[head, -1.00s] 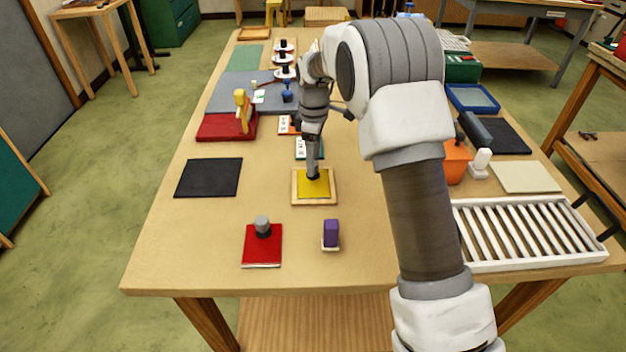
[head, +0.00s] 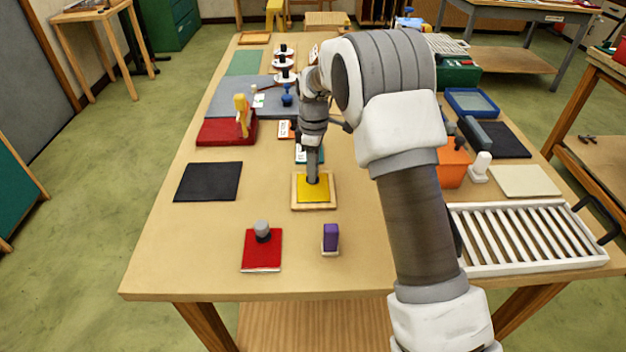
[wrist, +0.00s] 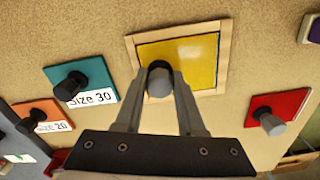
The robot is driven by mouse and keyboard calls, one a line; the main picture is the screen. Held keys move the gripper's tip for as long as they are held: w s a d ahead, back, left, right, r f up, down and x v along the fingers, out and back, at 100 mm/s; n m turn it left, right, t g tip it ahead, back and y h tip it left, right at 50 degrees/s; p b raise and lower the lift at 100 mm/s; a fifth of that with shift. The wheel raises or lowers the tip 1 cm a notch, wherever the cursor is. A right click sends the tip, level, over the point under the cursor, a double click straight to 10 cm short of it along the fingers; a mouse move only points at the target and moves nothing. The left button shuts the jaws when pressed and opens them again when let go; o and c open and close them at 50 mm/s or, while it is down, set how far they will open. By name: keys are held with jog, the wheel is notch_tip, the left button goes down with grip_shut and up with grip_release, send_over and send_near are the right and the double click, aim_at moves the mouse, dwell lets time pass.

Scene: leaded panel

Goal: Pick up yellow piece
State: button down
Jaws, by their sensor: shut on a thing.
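The yellow piece (head: 313,192) is a flat yellow square lying in a pale wooden frame (head: 314,206) near the middle of the table. It also shows in the wrist view (wrist: 195,55), with a dark and grey knob (wrist: 159,80) at its near edge. My gripper (head: 312,180) reaches down from above onto that knob. In the wrist view, its two fingers (wrist: 159,84) are closed on either side of the knob. The yellow piece looks level within the frame; I cannot tell whether it is lifted at all.
A red piece with a grey knob (head: 262,256) and a purple block (head: 331,237) lie nearer the front edge. A black mat (head: 208,181) is at the left. A white slatted rack (head: 525,238) is at the right. A teal piece marked "Size 30" (wrist: 98,75) lies beside the frame.

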aim_at(317, 168)
jog(key=shift+r, duration=0.55)
jog(key=r, duration=0.3)
jog(key=shift+s+d+r, duration=0.2)
jog(key=shift+d+r, duration=0.1)
jog(key=shift+d, duration=0.1)
jog(key=s+d+r, duration=0.5)
jog(key=d+r, duration=0.1)
jog(key=d, duration=0.3)
jog(key=shift+s+r, duration=0.15)
jog(key=shift+s, duration=0.2)
jog(key=shift+d, duration=0.1)
jog(key=c, duration=1.1)
grip_release()
grip_shut()
